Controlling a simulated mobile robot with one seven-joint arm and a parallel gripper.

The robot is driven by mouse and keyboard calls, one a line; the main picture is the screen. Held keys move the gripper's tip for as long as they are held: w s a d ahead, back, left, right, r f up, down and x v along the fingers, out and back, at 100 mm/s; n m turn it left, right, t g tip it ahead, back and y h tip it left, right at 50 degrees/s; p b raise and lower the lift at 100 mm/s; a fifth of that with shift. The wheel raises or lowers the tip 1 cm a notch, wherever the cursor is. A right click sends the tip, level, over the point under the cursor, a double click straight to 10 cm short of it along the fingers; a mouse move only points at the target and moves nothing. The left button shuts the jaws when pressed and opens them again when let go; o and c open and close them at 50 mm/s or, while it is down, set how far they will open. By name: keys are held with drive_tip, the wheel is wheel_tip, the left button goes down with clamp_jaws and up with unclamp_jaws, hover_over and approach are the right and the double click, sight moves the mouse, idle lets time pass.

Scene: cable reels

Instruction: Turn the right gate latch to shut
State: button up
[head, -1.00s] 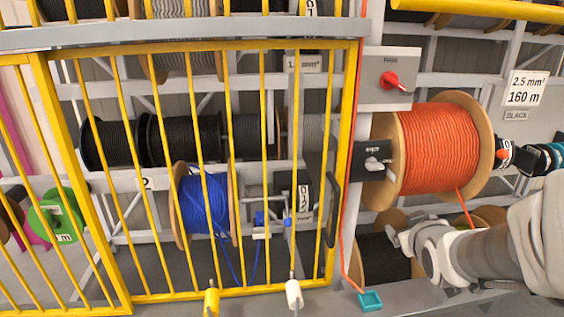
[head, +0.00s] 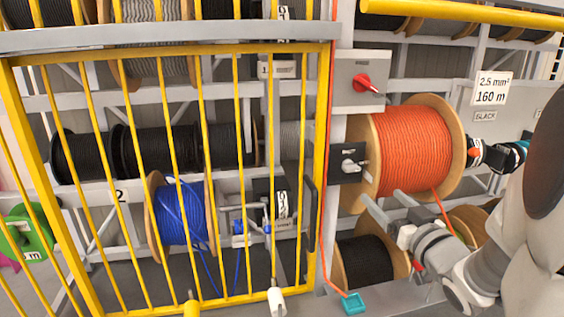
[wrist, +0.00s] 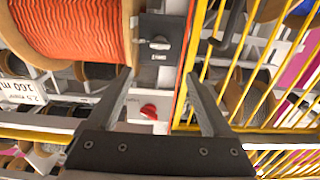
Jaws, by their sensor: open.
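The latch that I take for the right gate latch is a black plate with a grey turn lever (head: 349,163), on the post just right of the yellow gate (head: 322,170). Its lever lies roughly sideways; I cannot read the lettering on the plate. It also shows in the wrist view (wrist: 160,42), beyond my fingertips and between their lines. My gripper (head: 382,198) is open and empty, below and right of the latch in the head view, in front of the orange reel. The wrist view shows both fingers (wrist: 160,75) spread apart, touching nothing that I can make out.
A grey box with a red knob (head: 364,83) sits above the latch. The large orange cable reel (head: 415,150) stands close on the right. An orange cable runs down the post to a teal block (head: 353,304). A black handle (head: 310,213) is on the gate's right side.

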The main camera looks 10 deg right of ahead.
sight(352, 171)
drive_tip(key=w, duration=1)
drive_tip(key=w+p, duration=0.1)
drive_tip(key=w, duration=0.4)
drive_tip(key=shift+a, duration=0.25)
clamp_jaws()
drive_tip(key=shift+f, duration=0.1)
drive_tip(key=shift+b, duration=0.5)
drive_tip(key=shift+a+f+n+b, duration=0.1)
drive_tip(key=shift+a+n+b, duration=0.05)
drive_tip(key=shift+n+b, duration=4.65)
drive_tip(key=shift+a+f+n+b, duration=0.1)
drive_tip(key=shift+n+b, duration=4.1)
drive_tip(key=shift+b, duration=1.2)
